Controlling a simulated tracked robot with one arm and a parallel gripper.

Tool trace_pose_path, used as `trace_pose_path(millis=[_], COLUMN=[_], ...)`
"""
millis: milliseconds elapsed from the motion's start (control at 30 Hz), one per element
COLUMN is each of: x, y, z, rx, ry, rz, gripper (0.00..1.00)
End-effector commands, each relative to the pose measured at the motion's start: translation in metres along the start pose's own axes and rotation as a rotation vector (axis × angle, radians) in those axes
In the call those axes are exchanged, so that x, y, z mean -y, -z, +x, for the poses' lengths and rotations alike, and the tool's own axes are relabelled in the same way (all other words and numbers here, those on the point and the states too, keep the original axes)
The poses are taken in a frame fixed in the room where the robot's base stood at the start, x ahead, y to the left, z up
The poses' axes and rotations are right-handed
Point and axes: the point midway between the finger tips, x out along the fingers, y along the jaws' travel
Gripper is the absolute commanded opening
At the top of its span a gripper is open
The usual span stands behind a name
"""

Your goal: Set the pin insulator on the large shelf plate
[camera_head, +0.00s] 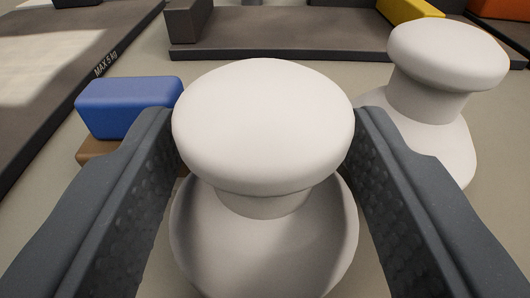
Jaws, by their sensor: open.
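A white pin insulator (262,130) with a rounded cap, narrow neck and wide lower skirt stands upright in the middle of the view. My gripper (262,140) is open, with one dark, textured finger on each side of this insulator. The cap sits close to both fingertips; I cannot tell whether they touch it. The insulator's bottom is cut off by the lower edge. A second, similar white insulator (447,58) stands to the right, outside the right finger. A dark plate marked "MAX 5 kg" (97,45) lies at the upper left; I cannot tell whether it is the large shelf plate.
A blue block (130,104) sits on a brown block (95,152) just beyond the left finger. A dark plate (290,42) at the back bears a grey block (188,20) and a yellow block (410,9). An orange object (500,8) is at the far right. Bare floor shows between.

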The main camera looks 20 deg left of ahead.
Motion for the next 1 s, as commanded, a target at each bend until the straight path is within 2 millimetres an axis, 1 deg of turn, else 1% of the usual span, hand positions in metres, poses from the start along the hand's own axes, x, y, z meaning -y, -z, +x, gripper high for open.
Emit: trace_pose_path(millis=[300,567,667,1000], x=[-0.001,-0.001,0.0,0.001], y=[0.001,0.002,-0.003,-0.003], z=[-0.046,-0.081,-0.084,-0.1], rx=[0.001,-0.002,-0.003,-0.002], ry=[-0.001,-0.002,0.002,0.003], rz=[0.001,-0.001,-0.003,-0.003], gripper=[0.5,0.5,0.5,0.5])
